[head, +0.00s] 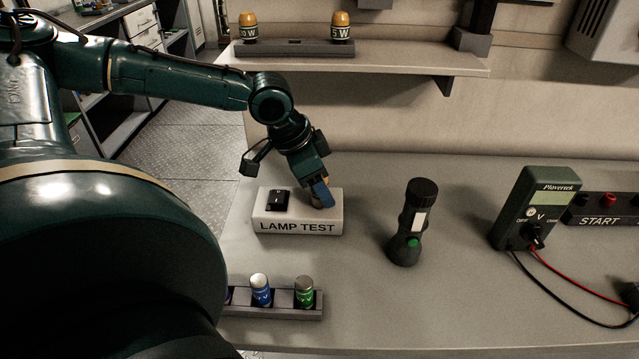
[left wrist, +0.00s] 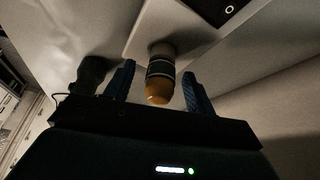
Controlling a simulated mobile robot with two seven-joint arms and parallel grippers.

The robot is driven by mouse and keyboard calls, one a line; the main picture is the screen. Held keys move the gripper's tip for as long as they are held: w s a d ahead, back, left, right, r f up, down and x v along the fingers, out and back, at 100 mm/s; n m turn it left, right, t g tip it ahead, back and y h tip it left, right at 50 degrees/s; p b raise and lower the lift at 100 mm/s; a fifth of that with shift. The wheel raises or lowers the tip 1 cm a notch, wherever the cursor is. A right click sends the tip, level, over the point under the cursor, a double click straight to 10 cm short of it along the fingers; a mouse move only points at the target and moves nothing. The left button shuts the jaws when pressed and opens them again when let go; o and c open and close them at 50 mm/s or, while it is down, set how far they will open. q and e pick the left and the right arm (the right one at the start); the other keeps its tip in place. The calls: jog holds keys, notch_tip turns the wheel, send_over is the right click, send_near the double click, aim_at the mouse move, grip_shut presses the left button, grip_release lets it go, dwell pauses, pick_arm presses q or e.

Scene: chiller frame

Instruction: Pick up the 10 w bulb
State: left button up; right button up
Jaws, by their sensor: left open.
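An orange-topped bulb with a dark band (left wrist: 160,84) stands in the LAMP TEST box (head: 285,225). I cannot read its wattage. In the left wrist view it sits between the two blue fingers of my left gripper (left wrist: 158,88), with a gap on each side. In the head view my left gripper (head: 321,193) points down over the right part of the box and hides most of that bulb. Two more orange bulbs stand on the wall shelf: the left one (head: 248,27) reads "0 W" with its start unclear, the right one (head: 341,27) reads "5 W". My right gripper is out of view.
The wall shelf (head: 400,62) hangs behind the bench. A dark flashlight (head: 408,225) stands right of the box, with a multimeter (head: 535,205) and its cables further right. A battery rack (head: 283,312) lies at the front. A black switch (head: 277,199) is on the box.

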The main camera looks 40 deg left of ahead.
pick_arm(q)
jog(key=shift+c, duration=0.3)
jog(key=c, duration=1.1)
